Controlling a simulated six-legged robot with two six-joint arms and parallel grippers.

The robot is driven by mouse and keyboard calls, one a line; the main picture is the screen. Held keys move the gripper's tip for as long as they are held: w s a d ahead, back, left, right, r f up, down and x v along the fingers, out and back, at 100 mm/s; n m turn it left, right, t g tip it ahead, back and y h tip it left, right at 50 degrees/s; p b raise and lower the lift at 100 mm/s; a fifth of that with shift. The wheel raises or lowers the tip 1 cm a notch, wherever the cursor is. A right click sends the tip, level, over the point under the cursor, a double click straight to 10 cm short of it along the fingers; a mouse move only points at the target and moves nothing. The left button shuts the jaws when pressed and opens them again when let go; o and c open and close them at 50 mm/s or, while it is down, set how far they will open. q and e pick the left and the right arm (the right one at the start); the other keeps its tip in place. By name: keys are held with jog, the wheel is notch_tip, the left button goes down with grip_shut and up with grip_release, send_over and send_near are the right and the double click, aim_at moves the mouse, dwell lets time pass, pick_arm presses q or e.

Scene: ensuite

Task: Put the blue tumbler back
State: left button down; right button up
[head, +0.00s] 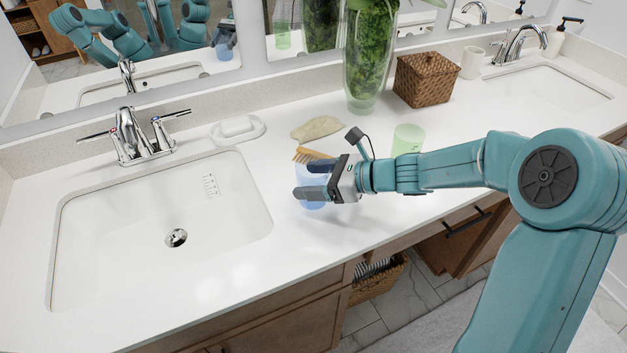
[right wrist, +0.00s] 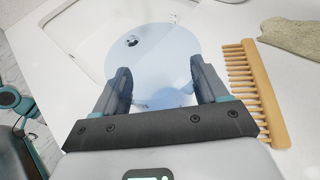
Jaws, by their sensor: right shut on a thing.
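The blue tumbler (head: 311,180) is a clear light-blue cup just right of the near sink's basin, over the white counter. My right gripper (head: 308,184) comes in from the right and is shut on it, a finger on either side. In the right wrist view the tumbler (right wrist: 152,55) sits between the two fingers of the gripper (right wrist: 163,88). Whether its base touches the counter I cannot tell. A green tumbler (head: 407,139) stands farther right, partly behind my arm. My left gripper is not seen directly.
A wooden comb (head: 312,154) lies close behind the tumbler; it also shows in the right wrist view (right wrist: 255,92). A beige cloth (head: 317,128), a soap dish (head: 238,130), a glass vase (head: 368,70) and a wicker box (head: 427,78) stand behind. The sink (head: 150,225) is left.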

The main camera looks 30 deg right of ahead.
jog(key=shift+s, duration=0.1)
jog(key=shift+f, duration=0.1)
jog(key=o, duration=1.2)
jog(key=shift+c, duration=0.2)
jog(key=shift+r, duration=0.2)
jog(key=shift+s+d, duration=0.15)
jog(key=shift+d, duration=0.15)
jog(key=v, duration=1.1)
jog(key=shift+s, duration=0.2)
